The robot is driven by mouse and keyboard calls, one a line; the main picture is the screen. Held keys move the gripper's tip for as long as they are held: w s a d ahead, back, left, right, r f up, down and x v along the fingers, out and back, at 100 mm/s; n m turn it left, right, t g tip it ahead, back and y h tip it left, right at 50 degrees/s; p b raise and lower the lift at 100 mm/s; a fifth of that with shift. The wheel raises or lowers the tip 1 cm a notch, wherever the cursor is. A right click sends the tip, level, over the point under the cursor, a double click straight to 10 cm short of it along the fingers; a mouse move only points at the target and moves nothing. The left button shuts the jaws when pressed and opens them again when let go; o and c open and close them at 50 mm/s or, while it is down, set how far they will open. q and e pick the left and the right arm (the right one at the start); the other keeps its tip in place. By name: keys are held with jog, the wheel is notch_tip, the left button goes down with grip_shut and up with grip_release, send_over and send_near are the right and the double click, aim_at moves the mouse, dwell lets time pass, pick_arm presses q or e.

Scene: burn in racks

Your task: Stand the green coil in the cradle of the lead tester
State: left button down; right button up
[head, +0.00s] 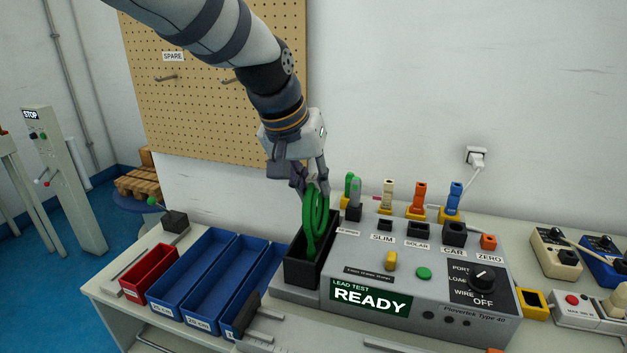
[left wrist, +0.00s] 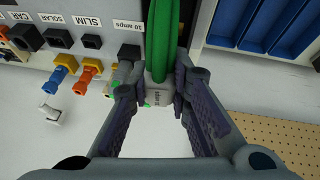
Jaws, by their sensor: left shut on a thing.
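The green coil (head: 309,232) is upright, a tall loop with its lower part inside the black open-topped cradle (head: 302,275) at the left end of the grey lead tester (head: 420,275). My left gripper (head: 312,188) is above the cradle, shut on the top of the coil. In the left wrist view, the coil (left wrist: 163,38) runs up from between the fingers (left wrist: 160,88), with a pale label at the grip. The cradle's walls hide the coil's bottom, so I cannot tell whether it touches the floor. My right gripper is not in view.
The tester's screen (head: 370,301) reads READY. Sockets, coloured plugs and a dial (head: 481,279) are to the right of the cradle. Blue bins (head: 217,272) and a red bin (head: 148,272) stand to the left. A pegboard (head: 200,110) is behind.

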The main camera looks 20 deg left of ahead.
pick_arm(q)
jog(key=shift+f, duration=0.15)
jog(key=c, duration=1.4)
grip_release()
jog(key=v, duration=1.2)
